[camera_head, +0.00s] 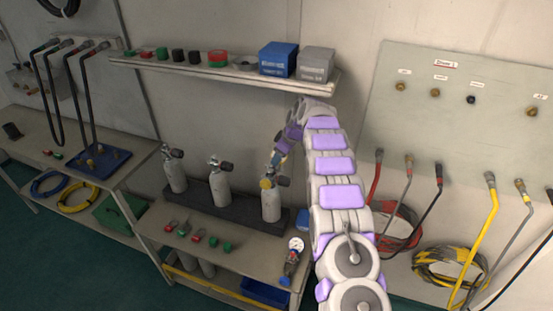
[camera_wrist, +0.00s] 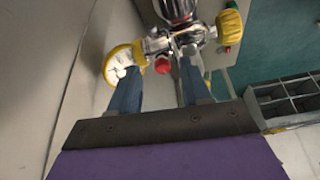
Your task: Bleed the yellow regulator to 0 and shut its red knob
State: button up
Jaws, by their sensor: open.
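The yellow regulator (camera_head: 268,183) is fitted at the top of the rightmost grey cylinder (camera_head: 271,205) in the head view. In the wrist view its yellow-rimmed gauge (camera_wrist: 119,64) is on the left; the needle is too small to read. A yellow knob (camera_wrist: 229,26) is on the right. The red knob (camera_wrist: 162,65) sticks out from the metal body between them. My gripper (camera_wrist: 158,70) is open, its blue fingers on either side of the red knob in the picture. Contact cannot be told. In the head view my gripper (camera_head: 277,160) is just above the regulator.
Two more cylinders (camera_head: 220,185) stand left in the dark rack (camera_head: 228,215). A shelf (camera_head: 225,73) with boxes hangs above. A loose regulator with a gauge (camera_head: 296,245) lies on the bench at right. A panel with hoses (camera_head: 465,110) is on the right wall.

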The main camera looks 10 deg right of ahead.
jog(key=s+d+b, duration=0.6)
jog(key=s+d, duration=0.1)
jog(key=d, duration=0.1)
jog(key=shift+d+b, duration=0.3)
jog(key=shift+f, duration=0.1)
